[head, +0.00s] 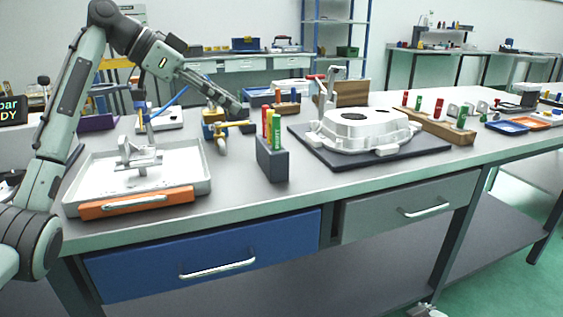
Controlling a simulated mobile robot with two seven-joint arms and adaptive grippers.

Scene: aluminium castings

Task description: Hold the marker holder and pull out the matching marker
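The marker holder (272,165) is a dark grey upright block near the front edge of the bench, left of the middle. A red marker, a yellow marker and a green marker (276,132) stand in it, side by side. My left gripper (238,108) reaches in from the upper left, pointing down and right. It is above the bench, to the left of the marker tops, and appears apart from them. Its fingers are dark and small, so their opening is unclear. My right gripper cannot be made out.
A white tray (85,190) with an orange front holds a casting at left. A yellow fixture (215,132) stands behind the holder. A large white casting (365,130) sits on a dark mat (335,163) to the right. A wooden block (440,129) with plugs is farther right.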

